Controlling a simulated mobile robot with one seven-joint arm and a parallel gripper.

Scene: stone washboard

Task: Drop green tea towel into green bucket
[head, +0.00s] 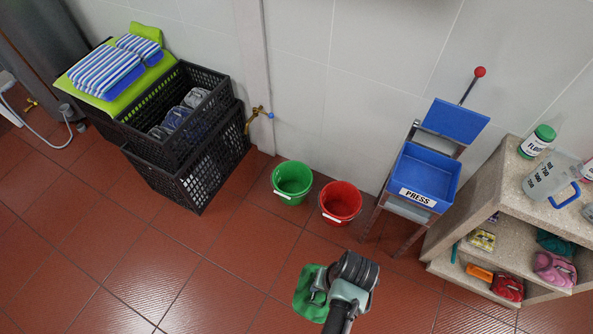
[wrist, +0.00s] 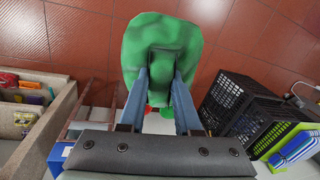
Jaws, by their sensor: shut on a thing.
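The green bucket (head: 292,183) stands on the floor near the wall, upright, with a white handle. My gripper (wrist: 160,88) is shut on the green tea towel (wrist: 160,38), which hangs bunched between the fingers in the wrist view. In the head view the towel (head: 309,291) shows at the left of my gripper, partly hidden by it, over the floor in front of the buckets and apart from the green one.
A red bucket (head: 340,202) stands just right of the green one. The blue press (head: 423,178) and a stone shelf (head: 490,215) are on the right. The tiled floor at front left is clear.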

